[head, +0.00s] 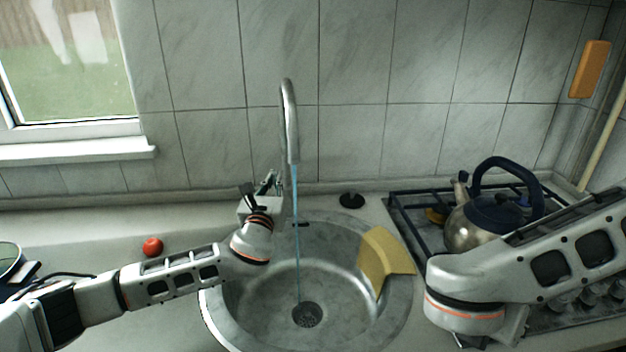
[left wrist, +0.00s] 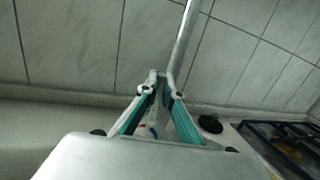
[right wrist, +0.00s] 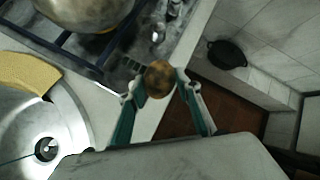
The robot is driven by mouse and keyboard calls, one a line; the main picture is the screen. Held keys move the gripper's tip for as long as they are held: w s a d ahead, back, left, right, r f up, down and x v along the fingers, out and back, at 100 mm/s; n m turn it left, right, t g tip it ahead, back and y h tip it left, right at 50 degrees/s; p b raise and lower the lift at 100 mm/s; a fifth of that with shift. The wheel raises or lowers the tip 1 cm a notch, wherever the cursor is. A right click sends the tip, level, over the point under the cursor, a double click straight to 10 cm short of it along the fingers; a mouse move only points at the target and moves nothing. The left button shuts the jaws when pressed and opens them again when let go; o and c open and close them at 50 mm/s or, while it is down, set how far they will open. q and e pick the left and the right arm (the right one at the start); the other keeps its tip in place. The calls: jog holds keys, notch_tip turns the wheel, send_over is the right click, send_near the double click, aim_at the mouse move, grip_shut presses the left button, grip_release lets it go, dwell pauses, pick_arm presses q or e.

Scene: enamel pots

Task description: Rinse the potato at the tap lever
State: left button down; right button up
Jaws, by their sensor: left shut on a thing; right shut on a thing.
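The tap (head: 290,125) stands behind the sink, and a thin blue stream of water (head: 297,230) runs from its spout to the drain. My left gripper (head: 269,182) is shut on the tap lever at the tap's base; the lever is mostly hidden by the fingers. The left wrist view shows the fingers (left wrist: 160,88) closed together, with a red and blue mark between them. My right gripper (right wrist: 160,84) is shut on a round brown potato (right wrist: 158,78), held low in front of the stove, right of the sink. In the head view my right arm hides the potato.
The round metal sink (head: 260,300) has a yellow cloth (head: 385,260) over its right rim. A kettle (head: 480,222) stands on the stove (head: 410,225) at the right. A tomato (head: 152,246) lies on the left counter. A black plug (head: 351,200) lies behind the sink. The basin is otherwise empty.

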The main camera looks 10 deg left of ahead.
dwell(0.3)
pick_arm(q)
jog(key=c, duration=2.5)
grip_release()
jog(key=shift+s, duration=0.15)
jog(key=s+f, duration=0.1)
jog(key=s, duration=1)
jog(key=shift+s+d+f, duration=0.15)
jog(key=shift+s+d, duration=0.25)
jog(key=shift+d, duration=0.05)
